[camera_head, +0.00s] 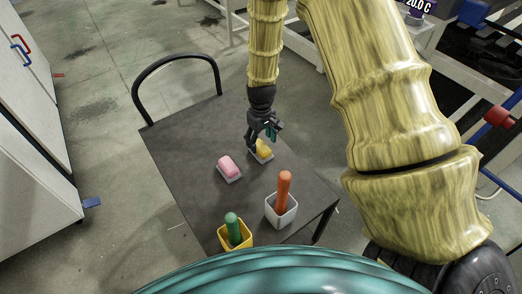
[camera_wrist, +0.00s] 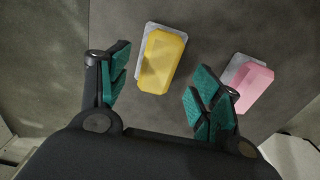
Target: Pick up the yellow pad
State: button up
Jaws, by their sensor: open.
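The yellow pad (camera_head: 264,150) lies on a light grey base on the dark table, partly hidden behind my gripper in the head view. In the wrist view the yellow pad (camera_wrist: 162,62) shows whole, on its grey base, ahead of and between my two fingers. My gripper (camera_head: 264,134) is open and empty, just above and beside the pad. In the wrist view my gripper (camera_wrist: 160,88) has its teal finger pads wide apart, with nothing between them touching.
A pink pad (camera_head: 229,166) on a similar base lies left of the yellow one; it also shows in the wrist view (camera_wrist: 252,84). A white cup (camera_head: 281,213) with an orange object and a yellow cup (camera_head: 235,238) with a green object stand nearer. A chair (camera_head: 176,66) stands behind the table (camera_head: 180,150).

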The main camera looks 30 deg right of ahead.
aim_at(261, 145)
jog(key=shift+w+f, duration=0.15)
jog(key=shift+f, duration=2.05)
jog(key=c, duration=1.1)
jog(key=shift+r, duration=0.1)
notch_tip(261, 145, up, 10)
jog(key=shift+f, duration=0.1)
